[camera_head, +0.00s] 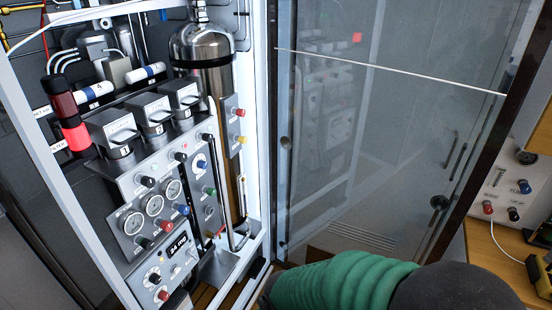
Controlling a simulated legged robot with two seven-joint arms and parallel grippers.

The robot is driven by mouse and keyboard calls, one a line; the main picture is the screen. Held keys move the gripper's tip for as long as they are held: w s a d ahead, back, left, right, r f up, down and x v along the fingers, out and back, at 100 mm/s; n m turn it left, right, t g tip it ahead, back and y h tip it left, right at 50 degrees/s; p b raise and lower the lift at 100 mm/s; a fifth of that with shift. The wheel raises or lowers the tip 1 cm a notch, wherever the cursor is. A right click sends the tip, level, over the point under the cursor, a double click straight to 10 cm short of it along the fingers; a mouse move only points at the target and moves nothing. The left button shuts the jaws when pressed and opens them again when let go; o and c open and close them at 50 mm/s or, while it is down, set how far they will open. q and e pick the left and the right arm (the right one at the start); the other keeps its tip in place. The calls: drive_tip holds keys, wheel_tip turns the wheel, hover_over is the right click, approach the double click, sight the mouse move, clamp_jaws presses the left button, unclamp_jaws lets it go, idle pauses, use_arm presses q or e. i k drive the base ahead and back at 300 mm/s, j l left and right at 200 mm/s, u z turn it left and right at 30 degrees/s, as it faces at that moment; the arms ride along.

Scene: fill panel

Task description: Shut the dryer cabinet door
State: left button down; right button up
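The dryer cabinet (78,215) stands open at the left, with a white frame around its front. The cabinet door (360,130) is a large clear panel with a dark edge, swung open to the right of the cabinet. One of my arms, with a green ribbed sleeve and dark end parts, crosses the bottom of the view in front of the door's lower part. No gripper fingers show, and contact between the arm and the door cannot be told.
Inside the cabinet are a steel cylinder (205,60), a gauge panel (150,205) and a red-lit lamp tower (70,125). A thin white line (390,70) crosses the door. At the right, a control box (505,185) stands on a wooden surface (485,250).

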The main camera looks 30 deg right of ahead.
sight(540, 39)
drive_tip(key=l+z, duration=0.1)
drive_tip(key=z, duration=0.3)
drive_tip(key=l+z, duration=0.15)
drive_tip(key=z, duration=0.3)
drive_tip(key=l+z, duration=0.15)
drive_tip(key=z, duration=0.25)
drive_tip(key=l+z, duration=0.15)
drive_tip(key=z, duration=0.3)
drive_tip(key=i+l+z, duration=0.15)
drive_tip(key=l, duration=0.25)
drive_tip(key=l+z, duration=0.15)
drive_tip(key=l, duration=0.2)
drive_tip(key=i+l+z, duration=0.15)
drive_tip(key=l, duration=0.2)
drive_tip(key=i+l+z, duration=0.15)
drive_tip(key=l, duration=0.2)
drive_tip(key=i+l+z, duration=0.15)
drive_tip(key=l, duration=0.2)
drive_tip(key=i+j, duration=0.45)
